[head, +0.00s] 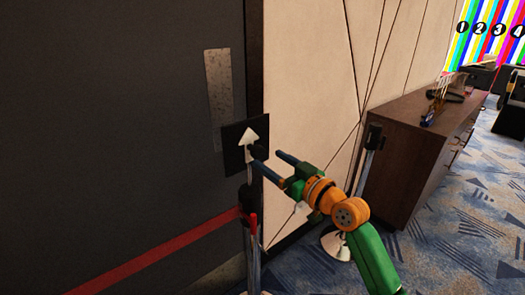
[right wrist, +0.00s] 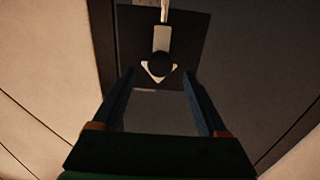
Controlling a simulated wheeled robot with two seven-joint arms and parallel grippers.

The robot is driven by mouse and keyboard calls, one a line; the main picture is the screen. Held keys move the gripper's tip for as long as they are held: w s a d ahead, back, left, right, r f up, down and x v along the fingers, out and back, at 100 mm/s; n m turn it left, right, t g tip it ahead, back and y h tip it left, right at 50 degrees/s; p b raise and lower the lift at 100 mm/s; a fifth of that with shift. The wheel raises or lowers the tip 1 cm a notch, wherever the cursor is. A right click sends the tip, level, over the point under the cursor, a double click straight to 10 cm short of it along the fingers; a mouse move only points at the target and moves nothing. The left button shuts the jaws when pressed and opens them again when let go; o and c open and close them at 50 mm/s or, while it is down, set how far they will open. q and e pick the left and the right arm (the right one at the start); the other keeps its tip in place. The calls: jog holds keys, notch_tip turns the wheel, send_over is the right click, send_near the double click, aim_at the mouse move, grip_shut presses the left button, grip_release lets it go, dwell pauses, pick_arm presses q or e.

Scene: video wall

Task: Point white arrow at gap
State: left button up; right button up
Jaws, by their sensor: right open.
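A black square sign (head: 232,150) with a white arrow (head: 250,136) stands on top of a belt post (head: 252,235). The arrow points up in the head view. In the right wrist view the arrow (right wrist: 161,40) points down the picture, and a dark round knob (right wrist: 160,63) covers part of it. My right gripper (head: 267,160) is open and empty, its blue fingers reaching toward the sign's lower right side. In the wrist view the fingers (right wrist: 158,73) spread either side of the arrowhead. Contact cannot be told. My left gripper is out of view.
A red belt (head: 160,262) runs left from the post. A second post (head: 374,150) stands to the right by a brown cabinet (head: 410,135), with open carpet between the posts. A dark wall (head: 110,110) stands behind the sign.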

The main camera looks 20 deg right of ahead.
aim_at(261, 155)
jog(key=x, duration=0.6)
jog(key=shift+w+a+f+p, duration=0.1)
jog(key=shift+w+f+p, duration=0.05)
jog(key=shift+p, duration=0.15)
grip_shut()
